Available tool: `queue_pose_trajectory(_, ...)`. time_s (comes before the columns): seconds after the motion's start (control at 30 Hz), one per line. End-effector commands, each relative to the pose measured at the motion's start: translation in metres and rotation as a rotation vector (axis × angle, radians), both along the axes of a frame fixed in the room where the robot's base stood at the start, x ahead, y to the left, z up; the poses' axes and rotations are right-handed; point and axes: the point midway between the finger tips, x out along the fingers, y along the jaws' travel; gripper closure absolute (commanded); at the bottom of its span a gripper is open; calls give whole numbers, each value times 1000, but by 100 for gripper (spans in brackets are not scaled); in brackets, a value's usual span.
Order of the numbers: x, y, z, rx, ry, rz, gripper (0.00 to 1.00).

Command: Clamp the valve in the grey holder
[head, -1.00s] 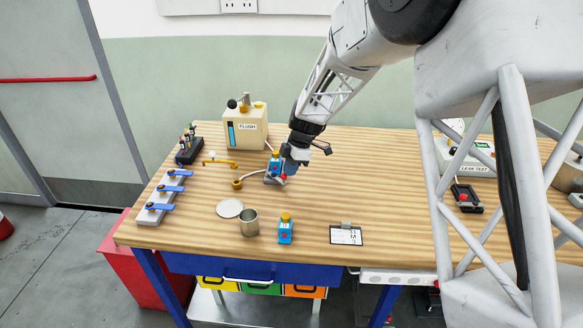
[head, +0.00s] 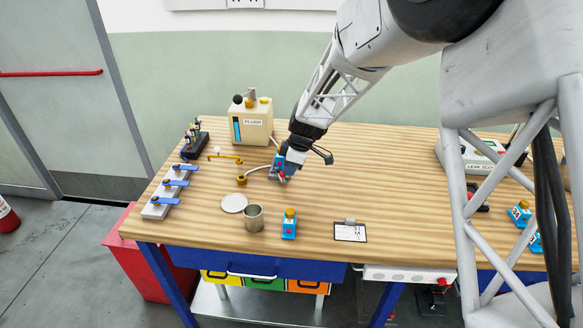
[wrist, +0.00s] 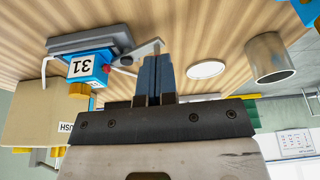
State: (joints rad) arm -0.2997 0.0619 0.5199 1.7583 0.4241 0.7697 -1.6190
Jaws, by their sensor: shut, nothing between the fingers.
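The valve (wrist: 88,68) is a blue block marked 31 with an orange-yellow cap and a red part on its side. It sits at the grey holder (wrist: 85,40) on the wooden bench. In the head view the valve (head: 279,160) is partly hidden by my wrist. A grey lever (wrist: 141,50) reaches from the holder toward my fingers. My gripper (wrist: 154,62) is shut and empty, its blue fingertips beside the lever's end. I cannot tell whether they touch it or whether the clamp is closed.
A metal cup (head: 253,218), a white disc (head: 233,203) and another blue valve (head: 289,224) stand in front of the holder. The FLUSH box (head: 252,122) is behind it to the left.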

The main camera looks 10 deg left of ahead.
Motion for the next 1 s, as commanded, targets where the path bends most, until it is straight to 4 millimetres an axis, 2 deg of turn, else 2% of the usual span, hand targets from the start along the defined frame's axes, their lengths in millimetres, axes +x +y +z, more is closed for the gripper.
queue_pose_trajectory(0.5,-8,8,-4,-3,5,-159,100)
queue_pose_trajectory(1.0,-11,14,-4,-3,5,-156,100)
